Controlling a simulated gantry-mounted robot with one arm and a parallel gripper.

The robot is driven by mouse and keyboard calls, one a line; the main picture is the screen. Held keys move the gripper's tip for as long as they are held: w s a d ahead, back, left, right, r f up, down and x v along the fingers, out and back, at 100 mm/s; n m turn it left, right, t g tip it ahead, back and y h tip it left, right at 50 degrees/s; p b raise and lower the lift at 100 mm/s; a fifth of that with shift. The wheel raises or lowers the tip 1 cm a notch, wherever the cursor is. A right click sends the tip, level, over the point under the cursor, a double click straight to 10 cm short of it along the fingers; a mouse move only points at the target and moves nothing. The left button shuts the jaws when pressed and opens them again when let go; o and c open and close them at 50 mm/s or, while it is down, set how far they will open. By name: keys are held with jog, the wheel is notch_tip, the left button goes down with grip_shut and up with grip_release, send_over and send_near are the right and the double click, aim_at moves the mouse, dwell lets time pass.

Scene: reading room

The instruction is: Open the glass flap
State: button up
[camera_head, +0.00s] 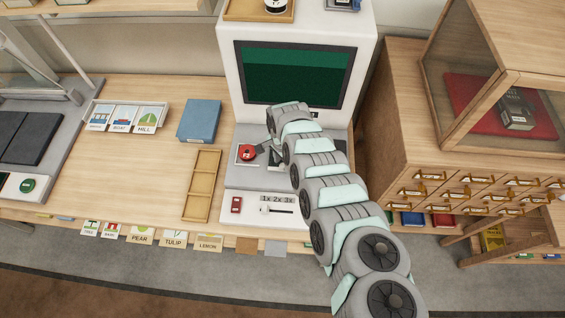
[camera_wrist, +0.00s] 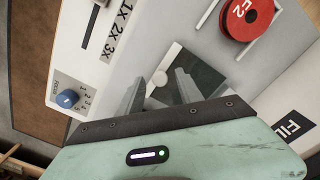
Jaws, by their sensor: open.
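The glass flap (camera_wrist: 200,70) appears as a dark, square, glossy panel on the pale deck of the screen machine in the wrist view. A pale round spot shows at its left side. It looks flat on the deck, but I cannot tell for sure whether it is shut. My gripper (camera_wrist: 160,88) is open, its two grey fingers over the near left part of the panel. I cannot tell whether they touch it. In the head view my arm hides the fingers and most of the panel.
A red reel (camera_wrist: 248,15) lies beside the panel; it also shows in the head view (camera_head: 247,153). A zoom slider (camera_head: 278,209) and a blue knob (camera_wrist: 67,98) are nearby. The green screen (camera_head: 295,75) rises behind. A wooden tray (camera_head: 202,185) and a blue box (camera_head: 199,120) stand left.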

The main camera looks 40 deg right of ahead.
jog(key=shift+c, duration=0.3)
grip_shut()
dwell(1.1)
